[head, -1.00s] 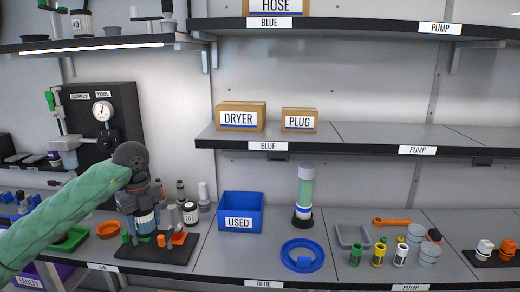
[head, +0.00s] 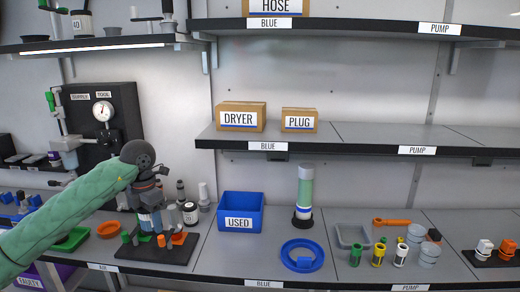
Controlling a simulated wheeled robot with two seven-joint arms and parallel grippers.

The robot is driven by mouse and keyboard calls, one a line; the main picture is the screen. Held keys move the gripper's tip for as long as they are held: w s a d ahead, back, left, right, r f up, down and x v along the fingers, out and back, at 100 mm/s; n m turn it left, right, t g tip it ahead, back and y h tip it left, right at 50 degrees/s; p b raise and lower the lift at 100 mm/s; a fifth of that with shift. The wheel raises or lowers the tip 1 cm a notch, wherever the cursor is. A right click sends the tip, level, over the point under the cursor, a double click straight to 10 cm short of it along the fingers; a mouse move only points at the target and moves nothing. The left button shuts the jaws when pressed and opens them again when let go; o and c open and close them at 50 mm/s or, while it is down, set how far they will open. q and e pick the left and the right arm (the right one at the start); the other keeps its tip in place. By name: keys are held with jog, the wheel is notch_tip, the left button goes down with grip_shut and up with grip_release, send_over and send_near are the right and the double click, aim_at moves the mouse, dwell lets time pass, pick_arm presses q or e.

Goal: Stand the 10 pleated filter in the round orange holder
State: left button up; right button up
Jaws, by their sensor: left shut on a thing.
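My left gripper (head: 148,198) comes in from the left and points down over a black board (head: 128,252). It is shut on a pale pleated filter (head: 150,223) with a blue band. The filter looks roughly upright, low over the board; whether its bottom touches cannot be told, and its number is not readable. A round orange holder (head: 108,229) lies on the bench just left of the board. Small orange pieces (head: 179,238) and green pieces stand on the board around the filter. My right gripper is not in view.
A canister labelled 20 (head: 190,212) stands close behind the board. A blue USED bin (head: 240,212) stands to the right. A green tray (head: 72,239) lies left, partly behind my arm. A gauge panel (head: 103,122) rises behind. Bench between board and blue ring (head: 303,256) is clear.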

pick_arm(q)
jog(key=m, duration=0.5)
jog(key=shift+w+d+f+m, duration=0.1)
jog(key=shift+d+f+m, duration=0.15)
jog(key=shift+d+m, duration=0.15)
jog(key=m, duration=0.4)
jog(key=shift+d+f, duration=0.25)
jog(key=shift+d, duration=0.15)
jog(key=m, duration=0.2)
jog(key=d+f+m, duration=0.1)
jog(key=m, duration=0.2)
jog(key=shift+d+f+m, duration=0.1)
jog(key=shift+f+m, duration=0.05)
jog(key=shift+m, duration=0.15)
jog(key=s+d+f+m, duration=0.2)
jog(key=s+f+m, duration=0.2)
jog(key=f, duration=0.3)
jog(key=s+d+f+m, duration=0.3)
jog(key=f+m, duration=0.2)
jog(key=f, duration=0.2)
jog(key=s+d+f+m+b, duration=0.1)
jog(key=s+d+f+m, duration=0.1)
jog(key=s+f+m, duration=0.2)
notch_tip(320, 180, down, 3)
jog(key=shift+s+d+f+m, duration=0.15)
jog(key=shift+s+d+m, duration=0.15)
jog(key=shift+s+d, duration=0.1)
